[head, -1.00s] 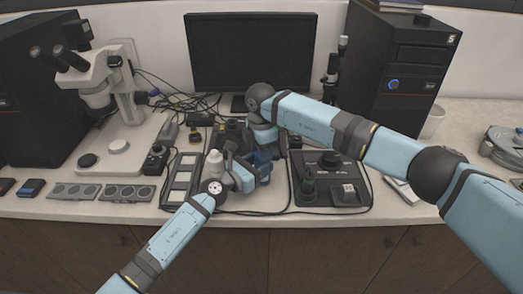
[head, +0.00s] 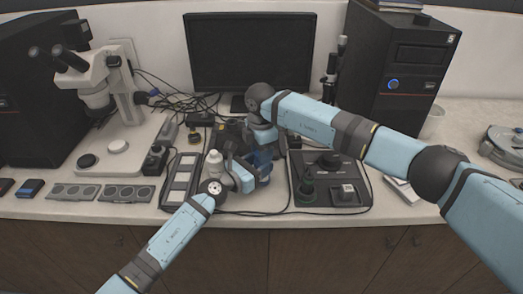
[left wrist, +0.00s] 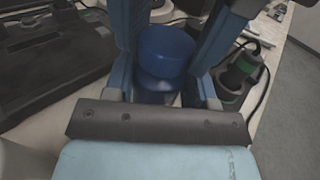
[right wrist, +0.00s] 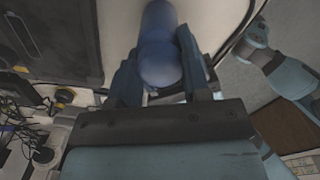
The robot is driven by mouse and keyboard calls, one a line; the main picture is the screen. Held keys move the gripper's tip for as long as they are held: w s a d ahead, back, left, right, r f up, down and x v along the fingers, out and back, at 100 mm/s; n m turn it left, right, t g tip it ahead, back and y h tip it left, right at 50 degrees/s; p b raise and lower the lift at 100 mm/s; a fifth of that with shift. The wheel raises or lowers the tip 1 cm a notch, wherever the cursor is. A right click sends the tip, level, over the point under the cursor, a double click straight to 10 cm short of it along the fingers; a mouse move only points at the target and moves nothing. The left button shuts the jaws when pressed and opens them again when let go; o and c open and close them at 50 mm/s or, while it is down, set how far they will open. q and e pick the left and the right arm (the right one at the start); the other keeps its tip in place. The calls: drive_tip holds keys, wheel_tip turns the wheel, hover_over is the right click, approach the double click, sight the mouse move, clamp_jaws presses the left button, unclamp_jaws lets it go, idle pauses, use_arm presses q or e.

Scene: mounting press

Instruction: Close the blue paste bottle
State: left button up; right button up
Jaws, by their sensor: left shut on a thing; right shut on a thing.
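The blue paste bottle (head: 263,165) is at the middle of the bench, largely hidden by my grippers in the head view. My left gripper (head: 251,176) is shut on it from the left front; the left wrist view shows the blue bottle (left wrist: 158,92) between the fingers, with a wider round blue part (left wrist: 166,50) beside it. My right gripper (head: 263,148) reaches down from above. In the right wrist view its fingers are shut on a rounded blue part (right wrist: 160,65), apparently the cap, in line with more blue beyond. I cannot tell how tightly cap and bottle join.
A white bottle (head: 214,163) stands left of my left gripper, by a tray with pale panels (head: 181,180). A monitor (head: 250,52), cables and a microscope (head: 105,85) are behind. Bare bench shows along the front edge.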

drive_tip(key=shift+s+d+f, duration=0.1)
drive_tip(key=shift+d+f, duration=0.1)
drive_tip(key=shift+f, duration=0.3)
drive_tip(key=shift+s+d+f, duration=0.1)
drive_tip(key=shift+d+f, duration=0.1)
drive_tip(key=shift+f, duration=0.25)
drive_tip(key=o, duration=0.6)
drive_tip(key=shift+c, duration=0.2)
drive_tip(key=r, duration=0.3)
drive_tip(key=shift+w+a+r, duration=0.2)
drive_tip(key=shift+w, duration=0.05)
drive_tip(key=shift+s+a+r, duration=0.1)
drive_tip(key=shift+s+r, duration=0.05)
drive_tip(key=shift+r, duration=0.4)
drive_tip(key=c, duration=0.7)
drive_tip(key=shift+o, duration=0.2)
